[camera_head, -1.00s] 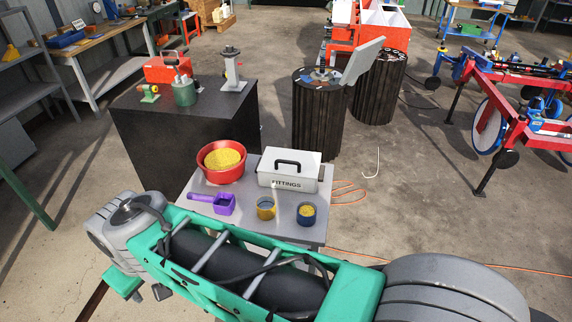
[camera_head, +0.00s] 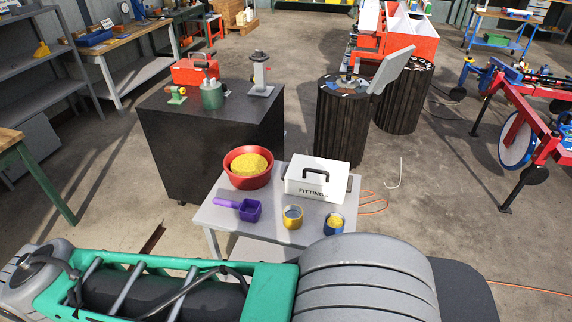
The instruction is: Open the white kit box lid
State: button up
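The white kit box (camera_head: 303,192) marked "FITTINGS" stands at the back right of a small grey table (camera_head: 222,218). Its lid (camera_head: 318,172) is shut, with a dark handle (camera_head: 316,175) on it. My green and grey arm crosses the bottom of the view in front of the table, apart from the box. My gripper is not visible in this view.
On the same table are a red bowl of yellow grains (camera_head: 248,167), a purple scoop (camera_head: 247,209), a yellow cup (camera_head: 292,217) and a dark blue cup (camera_head: 335,223). A black cabinet (camera_head: 215,150) stands behind left, and a dark ribbed drum (camera_head: 342,125) behind.

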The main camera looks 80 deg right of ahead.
aim_at(318, 170)
jog(key=i, duration=0.55)
jog(key=z, duration=3.35)
jog(key=i, duration=0.45)
jog(key=z, duration=0.1)
jog(key=k, duration=1.05)
jog(key=u, duration=0.9)
jog(key=i, duration=1.1)
jog(key=z, duration=0.45)
